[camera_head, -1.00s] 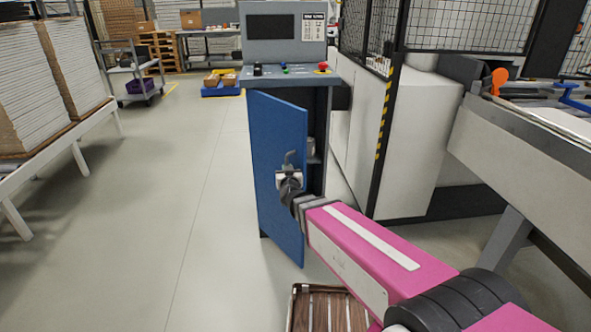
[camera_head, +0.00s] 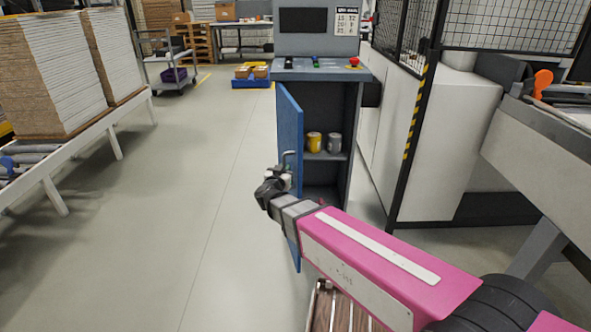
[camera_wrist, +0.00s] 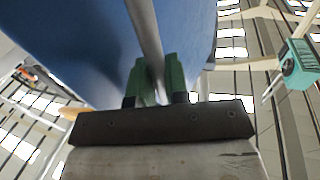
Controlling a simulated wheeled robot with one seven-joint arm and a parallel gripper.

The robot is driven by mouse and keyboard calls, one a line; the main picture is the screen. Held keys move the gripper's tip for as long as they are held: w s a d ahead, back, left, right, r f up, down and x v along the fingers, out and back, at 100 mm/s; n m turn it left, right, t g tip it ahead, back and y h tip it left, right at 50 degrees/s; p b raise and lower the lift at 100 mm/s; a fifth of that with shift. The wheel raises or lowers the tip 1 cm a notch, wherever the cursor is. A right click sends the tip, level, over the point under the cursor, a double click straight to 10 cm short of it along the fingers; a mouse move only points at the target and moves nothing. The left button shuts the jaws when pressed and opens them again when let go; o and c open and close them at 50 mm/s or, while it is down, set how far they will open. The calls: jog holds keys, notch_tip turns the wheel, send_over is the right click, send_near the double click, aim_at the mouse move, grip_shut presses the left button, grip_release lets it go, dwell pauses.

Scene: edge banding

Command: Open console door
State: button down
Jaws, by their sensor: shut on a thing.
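The grey console (camera_head: 317,68) stands ahead in the head view. Its blue door (camera_head: 289,118) is swung wide open to the left and shows nearly edge-on. A bent metal handle (camera_head: 290,160) is on the door's outer face. My gripper (camera_head: 279,178) is at that handle, reached from the right below. In the wrist view, the green fingers of my gripper (camera_wrist: 155,82) are closed around the grey handle bar (camera_wrist: 146,35), with the blue door face (camera_wrist: 75,35) behind it. Inside the console, a yellow can (camera_head: 314,142) and a grey can (camera_head: 334,142) stand on a shelf.
A wire-mesh guard with a striped post (camera_head: 413,115) and a white machine (camera_head: 455,140) stand right of the console. Stacked boards (camera_head: 50,75) lie on a roller table at the left. The floor (camera_head: 190,170) left of the door is clear. A slatted wooden thing (camera_head: 340,308) is low in front.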

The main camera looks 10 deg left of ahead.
jog(key=s+a+m+g+h, duration=0.2)
jog(key=a+m+h, duration=0.3)
jog(key=a, duration=1.1)
jog(key=h, duration=0.3)
jog(key=shift+g, duration=0.4)
jog(key=c, duration=1.1)
grip_release()
jog(key=shift+c, duration=0.2)
jog(key=v, duration=1)
jog(key=shift+s+a, duration=0.2)
jog(key=shift+s, duration=0.1)
